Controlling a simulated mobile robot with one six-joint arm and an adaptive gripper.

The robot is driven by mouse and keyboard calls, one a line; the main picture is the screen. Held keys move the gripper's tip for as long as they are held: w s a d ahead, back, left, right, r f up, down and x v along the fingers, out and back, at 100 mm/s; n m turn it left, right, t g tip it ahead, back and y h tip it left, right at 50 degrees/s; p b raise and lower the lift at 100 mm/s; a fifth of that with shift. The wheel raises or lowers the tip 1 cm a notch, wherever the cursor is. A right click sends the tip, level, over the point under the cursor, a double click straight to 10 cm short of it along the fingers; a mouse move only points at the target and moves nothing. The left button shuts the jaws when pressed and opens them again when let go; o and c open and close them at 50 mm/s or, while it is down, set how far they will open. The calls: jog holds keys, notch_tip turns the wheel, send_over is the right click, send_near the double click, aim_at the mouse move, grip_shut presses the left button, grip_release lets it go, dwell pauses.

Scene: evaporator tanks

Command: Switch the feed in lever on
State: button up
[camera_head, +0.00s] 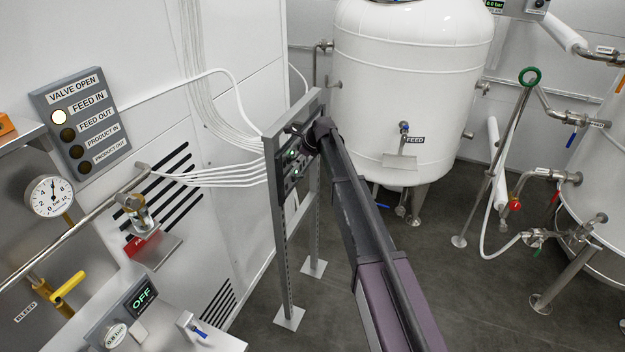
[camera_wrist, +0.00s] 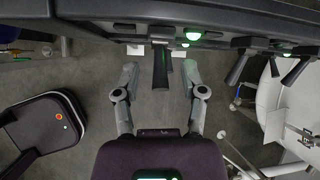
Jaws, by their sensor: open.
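In the wrist view, a dark lever (camera_wrist: 160,72) hangs down from a grey control panel (camera_wrist: 110,22). My gripper (camera_wrist: 161,82) is open, with one finger on each side of this lever; I cannot tell whether either touches it.
The valve-open board (camera_head: 78,122) shows its FEED IN lamp (camera_head: 60,117) lit pale; the other lamps look dark. A large white tank (camera_head: 410,70) labelled FEED stands behind the stand. Green lights (camera_wrist: 190,36) glow on the panel's underside. Cables run from wall to stand.

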jog(key=shift+f, duration=0.15)
jog(key=y+b, duration=0.1)
jog(key=f+b, duration=0.1)
jog(key=b, duration=0.1)
jog(key=shift+s+d+t+y, duration=0.1)
jog(key=shift+d+t+y, duration=0.1)
jog(key=shift+t+y, duration=0.15)
notch_tip(320, 180, down, 3)
jog(key=t+y+b, duration=0.1)
jog(key=y+b, duration=0.2)
jog(key=b, duration=0.2)
jog(key=t+y+b, duration=0.1)
jog(key=y+b, duration=0.1)
jog(key=b, duration=0.3)
jog(key=t+y+b, duration=0.1)
jog(key=y+b, duration=0.2)
jog(key=b, duration=0.3)
jog(key=shift+a+r+m+t+y, duration=0.15)
jog(key=shift+r+m+t+y, duration=0.1)
jog(key=shift+m+y, duration=0.1)
